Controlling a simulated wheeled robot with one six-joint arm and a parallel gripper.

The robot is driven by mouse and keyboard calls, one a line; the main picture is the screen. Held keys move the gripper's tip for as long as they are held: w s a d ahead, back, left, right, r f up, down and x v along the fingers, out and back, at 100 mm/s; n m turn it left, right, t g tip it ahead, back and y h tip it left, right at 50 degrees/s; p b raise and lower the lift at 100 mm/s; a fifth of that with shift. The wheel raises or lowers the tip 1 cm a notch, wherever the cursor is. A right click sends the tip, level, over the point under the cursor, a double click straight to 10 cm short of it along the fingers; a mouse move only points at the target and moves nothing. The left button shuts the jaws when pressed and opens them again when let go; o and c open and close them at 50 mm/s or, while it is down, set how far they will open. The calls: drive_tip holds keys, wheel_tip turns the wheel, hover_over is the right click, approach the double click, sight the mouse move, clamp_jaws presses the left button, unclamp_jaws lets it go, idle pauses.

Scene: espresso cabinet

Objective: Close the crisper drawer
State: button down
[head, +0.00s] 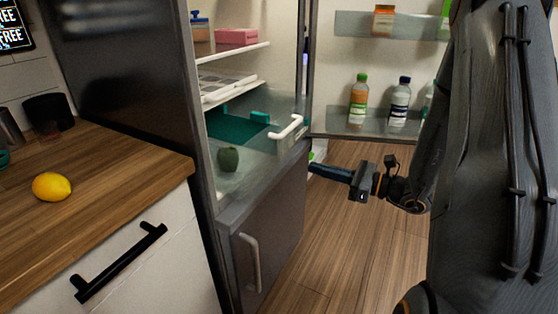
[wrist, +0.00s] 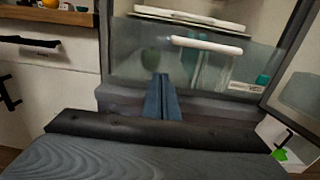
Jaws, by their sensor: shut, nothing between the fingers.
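The crisper drawer (head: 262,165) is a clear bin low in the open fridge, with a white bar handle (head: 287,128) on its front. It stands out past the shelves above it, so it appears partly open. A dark green round item (head: 228,158) shows through its clear wall. In the wrist view, the drawer front (wrist: 215,75) and its white handle (wrist: 205,44) face me. My gripper (head: 314,168) is shut and empty, in front of the drawer and below the handle. Its fingers (wrist: 161,78) point at the drawer front; contact cannot be told.
The fridge door stands open on the right, with bottles (head: 399,101) in its shelf (head: 345,122). A wooden counter (head: 110,185) with a lemon (head: 52,186) is at left. Below the drawer is a grey lower door (head: 275,230). Wooden floor (head: 345,255) is clear ahead.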

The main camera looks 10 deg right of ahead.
sight(267, 153)
drive_tip(key=shift+t, duration=0.3)
drive_tip(key=x, duration=0.7)
drive_tip(key=p+x, duration=0.1)
drive_tip(key=x, duration=0.5)
drive_tip(key=shift+w+a+f, duration=0.1)
drive_tip(key=shift+w+f, duration=0.05)
drive_tip(key=shift+w, duration=0.4)
